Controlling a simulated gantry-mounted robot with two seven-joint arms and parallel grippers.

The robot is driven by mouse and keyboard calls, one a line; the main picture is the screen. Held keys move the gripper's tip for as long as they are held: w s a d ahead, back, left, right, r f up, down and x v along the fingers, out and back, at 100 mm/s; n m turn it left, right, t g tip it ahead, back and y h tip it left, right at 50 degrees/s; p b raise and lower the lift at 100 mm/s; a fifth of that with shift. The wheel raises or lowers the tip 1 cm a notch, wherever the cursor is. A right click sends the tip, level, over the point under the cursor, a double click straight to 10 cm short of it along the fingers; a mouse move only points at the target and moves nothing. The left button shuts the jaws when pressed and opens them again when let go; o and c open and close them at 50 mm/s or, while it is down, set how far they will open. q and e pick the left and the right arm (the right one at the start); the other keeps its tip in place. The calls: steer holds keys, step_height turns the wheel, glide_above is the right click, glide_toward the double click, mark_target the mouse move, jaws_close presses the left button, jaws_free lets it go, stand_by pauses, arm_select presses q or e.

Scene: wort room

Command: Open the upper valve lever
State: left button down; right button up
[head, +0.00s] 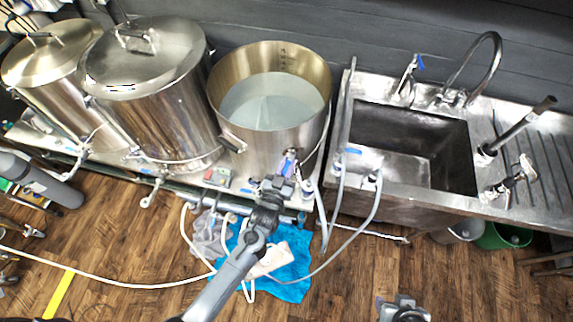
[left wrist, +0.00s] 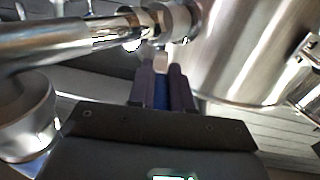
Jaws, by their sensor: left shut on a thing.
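The open steel kettle (head: 308,137) holds pale liquid and stands in the middle of the head view. A valve with a blue lever (head: 290,160) sits low on its front. My left gripper (head: 283,181) is at this valve, shut on the blue lever. In the left wrist view, the blue lever (left wrist: 161,92) shows as a strip between the two dark fingers, beside the steel valve pipe (left wrist: 75,38). The fingers hide much of the lever, and its exact angle is hard to tell. My right gripper (head: 403,309) shows only partly at the bottom edge; its jaws are unclear.
Two lidded kettles (head: 150,90) stand to the left. A steel sink (head: 420,140) with a curved faucet (head: 490,50) is at the right. Hoses (head: 365,215) hang between kettle and sink. A blue cloth (head: 290,275) and a white hose lie on the wooden floor.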

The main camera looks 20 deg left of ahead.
arm_select(q)
steer(key=shift+f, duration=0.2)
steer(key=c, duration=1.4)
jaws_free()
steer(key=shift+o, duration=0.4)
steer(key=shift+r, duration=0.1)
steer(key=s+b, duration=0.1)
steer(key=s, duration=1)
steer(key=shift+b, duration=0.35)
